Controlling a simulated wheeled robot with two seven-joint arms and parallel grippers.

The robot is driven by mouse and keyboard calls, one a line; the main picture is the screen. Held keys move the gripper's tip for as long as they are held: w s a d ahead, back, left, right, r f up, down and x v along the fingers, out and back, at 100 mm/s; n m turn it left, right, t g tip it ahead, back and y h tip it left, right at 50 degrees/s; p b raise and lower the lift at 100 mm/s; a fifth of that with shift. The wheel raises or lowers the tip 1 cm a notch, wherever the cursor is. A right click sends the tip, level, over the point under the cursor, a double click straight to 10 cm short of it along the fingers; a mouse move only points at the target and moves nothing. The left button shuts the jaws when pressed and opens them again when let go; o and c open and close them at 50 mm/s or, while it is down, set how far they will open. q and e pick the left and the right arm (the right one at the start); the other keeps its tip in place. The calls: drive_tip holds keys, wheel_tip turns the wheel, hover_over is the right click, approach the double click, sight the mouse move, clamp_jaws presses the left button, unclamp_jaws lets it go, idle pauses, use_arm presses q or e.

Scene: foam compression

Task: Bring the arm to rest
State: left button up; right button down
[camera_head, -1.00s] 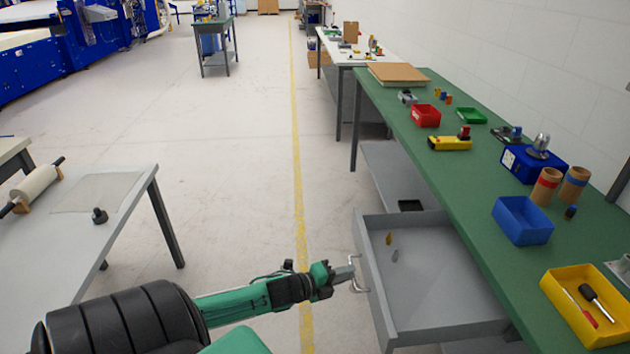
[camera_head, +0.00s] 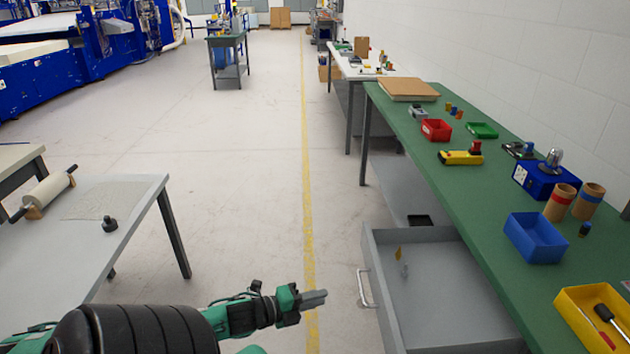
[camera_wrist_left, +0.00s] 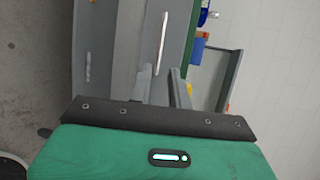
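My left gripper (camera_head: 314,298) is in the lower middle of the head view, over the floor and left of the drawer handle. It is apart from the handle and holds nothing. In the left wrist view its two fingers (camera_wrist_left: 163,85) stand apart with a narrow gap. The grey drawer (camera_head: 372,262) under the green bench is pulled open. Its handle (camera_head: 364,288) is on the front face and also shows in the wrist view (camera_wrist_left: 162,42). Two small items, one yellow (camera_head: 398,253), show in the drawer. My right gripper is out of view.
The green bench (camera_head: 440,185) on the right carries a blue bin (camera_head: 535,238), a yellow tray (camera_head: 570,310), a red bin (camera_head: 436,129) and cardboard tubes. A grey table (camera_head: 110,235) with a roller stands at left. The floor between is free.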

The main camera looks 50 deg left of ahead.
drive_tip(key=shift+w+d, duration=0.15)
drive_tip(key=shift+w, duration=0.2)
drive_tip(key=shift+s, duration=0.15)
